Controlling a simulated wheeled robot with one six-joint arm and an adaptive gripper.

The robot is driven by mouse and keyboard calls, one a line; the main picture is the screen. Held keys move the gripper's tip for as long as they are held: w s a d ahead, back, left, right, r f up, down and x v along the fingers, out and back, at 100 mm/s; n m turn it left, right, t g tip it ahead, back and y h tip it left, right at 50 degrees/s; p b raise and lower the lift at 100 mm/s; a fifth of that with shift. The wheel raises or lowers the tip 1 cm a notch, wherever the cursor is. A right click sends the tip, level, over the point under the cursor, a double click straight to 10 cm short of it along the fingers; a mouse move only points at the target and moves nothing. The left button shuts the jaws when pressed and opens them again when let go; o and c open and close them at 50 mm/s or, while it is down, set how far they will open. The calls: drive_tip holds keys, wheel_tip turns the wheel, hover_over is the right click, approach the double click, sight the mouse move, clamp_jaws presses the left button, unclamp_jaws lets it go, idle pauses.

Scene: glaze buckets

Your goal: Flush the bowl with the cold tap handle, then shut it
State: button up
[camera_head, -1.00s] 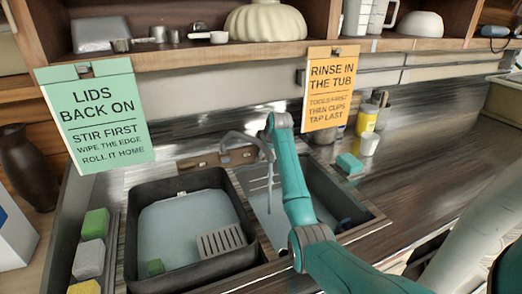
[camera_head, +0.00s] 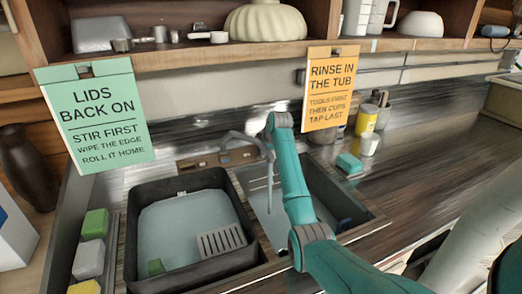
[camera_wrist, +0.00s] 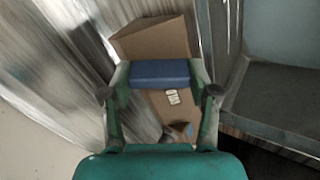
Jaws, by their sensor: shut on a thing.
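The grey tap (camera_head: 240,140) stands behind the sink, its spout arching over the sink bowl (camera_head: 258,196). A thin pale streak hangs below the spout; I cannot tell if it is running water. In the wrist view my gripper (camera_wrist: 160,78) has a finger on each side of a blue bar, which looks like the cold tap handle (camera_wrist: 160,71), and is shut on it. A brown block (camera_wrist: 155,40) lies just beyond the handle. In the head view my arm hides the gripper and the handle. Part of the bowl is also hidden behind my arm.
A black tub (camera_head: 130,235) with pale water, a grey slotted piece (camera_head: 221,241) and a green block stands left of the bowl. Sponges (camera_head: 95,222) lie further left. A teal block (camera_head: 349,163) and a yellow container (camera_head: 366,118) stand right. Signs hang from the shelf above.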

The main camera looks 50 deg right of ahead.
drive_tip(key=shift+n, duration=1.6)
drive_tip(key=o, duration=1.2)
drive_tip(key=shift+c, duration=0.2)
drive_tip(key=shift+r, duration=0.1)
wheel_tip(320, 180, up, 10)
drive_tip(key=shift+f, duration=0.1)
